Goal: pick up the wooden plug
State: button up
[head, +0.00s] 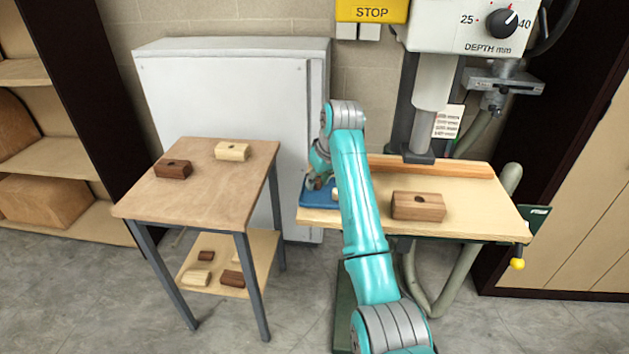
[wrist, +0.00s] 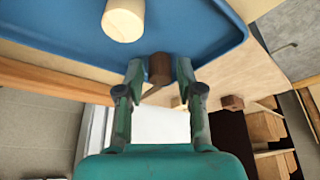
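A blue tray (head: 314,201) lies at the left end of the drill table, and it fills the top of the wrist view (wrist: 215,35). A pale wooden plug (wrist: 123,20) lies on it; it also shows in the head view beside my arm (head: 335,194). A second, brown wooden plug (wrist: 160,68) is at the near edge of the tray in the wrist view. My gripper (wrist: 160,72) has its fingers apart, one on each side of the brown plug, with narrow gaps seeming to show. In the head view my gripper (head: 317,182) is small and partly hidden by my arm.
A brown wooden block with a hole (head: 418,206) sits on the drill table, right of my arm. The drill column and head stand behind. At left a small table (head: 215,185) bears a dark block (head: 173,169) and a pale block (head: 232,151).

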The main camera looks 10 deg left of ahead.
jog(key=shift+f, duration=0.25)
jog(key=c, duration=0.5)
jog(key=shift+r, duration=0.2)
